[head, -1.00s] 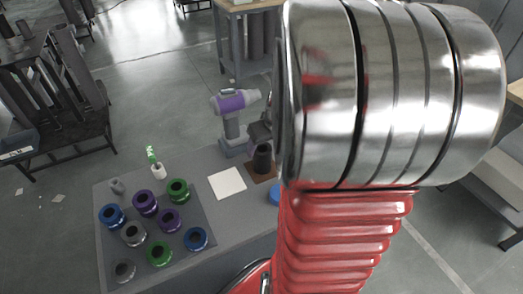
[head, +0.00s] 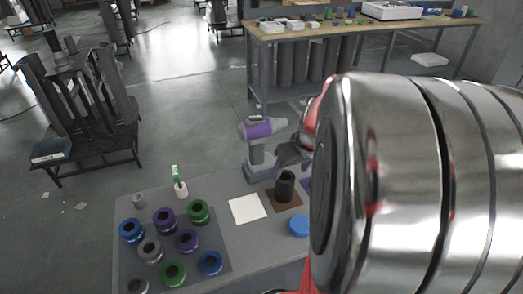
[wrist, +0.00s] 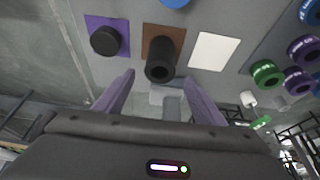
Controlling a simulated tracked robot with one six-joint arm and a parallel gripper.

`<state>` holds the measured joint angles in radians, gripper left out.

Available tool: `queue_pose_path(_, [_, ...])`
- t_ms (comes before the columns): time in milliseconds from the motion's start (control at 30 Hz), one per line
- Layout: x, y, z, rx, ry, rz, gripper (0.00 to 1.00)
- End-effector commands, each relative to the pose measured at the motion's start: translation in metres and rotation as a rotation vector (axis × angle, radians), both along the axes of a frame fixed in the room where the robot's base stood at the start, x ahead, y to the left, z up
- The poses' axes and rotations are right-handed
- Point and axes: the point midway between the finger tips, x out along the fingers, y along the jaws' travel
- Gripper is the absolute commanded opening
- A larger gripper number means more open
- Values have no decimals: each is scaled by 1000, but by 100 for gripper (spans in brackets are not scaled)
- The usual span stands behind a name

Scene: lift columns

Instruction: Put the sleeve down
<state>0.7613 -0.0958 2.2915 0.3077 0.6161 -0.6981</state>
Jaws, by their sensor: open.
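A dark hollow sleeve (head: 285,184) stands upright on the brown square (head: 284,206) near the far edge of the grey table. In the wrist view the sleeve (wrist: 165,48) shows its open end, on the same brown square (wrist: 151,34). My gripper (wrist: 160,76) is open, its two purple-grey fingers spread on either side of the sleeve's near end in the picture. I see no finger touching it. In the head view my gripper (head: 291,155) is partly hidden behind my arm, just above the sleeve.
A purple-and-grey drill-like tool (head: 259,135) stands behind the sleeve. A white square (head: 247,208) lies left of it, a blue disc (head: 299,226) in front. A black round piece (wrist: 105,41) sits on a purple square (wrist: 92,22). Several coloured rings fill a mat (head: 215,240).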

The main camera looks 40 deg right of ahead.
Motion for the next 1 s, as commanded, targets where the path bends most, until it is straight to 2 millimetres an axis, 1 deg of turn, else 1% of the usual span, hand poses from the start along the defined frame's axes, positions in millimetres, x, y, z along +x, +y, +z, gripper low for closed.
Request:
queue_pose_path(167, [0,1,1,0,-1,2,63])
queue_pose_path(233, [2,6,3,-2,-3,7,63])
queue_pose_path(267, [3,10,5,-2,-4,12,63])
queue_pose_path(367, [7,29,14,-3,-7,34,63])
queue_pose_path(467, [10,58,27,-6,-15,66,63])
queue_pose_path(500, [11,71,33,-7,-18,82,63])
queue_pose_path(667, [7,125,54,-10,-31,135,63])
queue_pose_path(700, [4,137,58,-10,-32,148,63])
queue_pose_path(800, [-3,167,69,-13,-42,178,63])
queue_pose_path(1000, [-27,219,86,-15,-64,233,63])
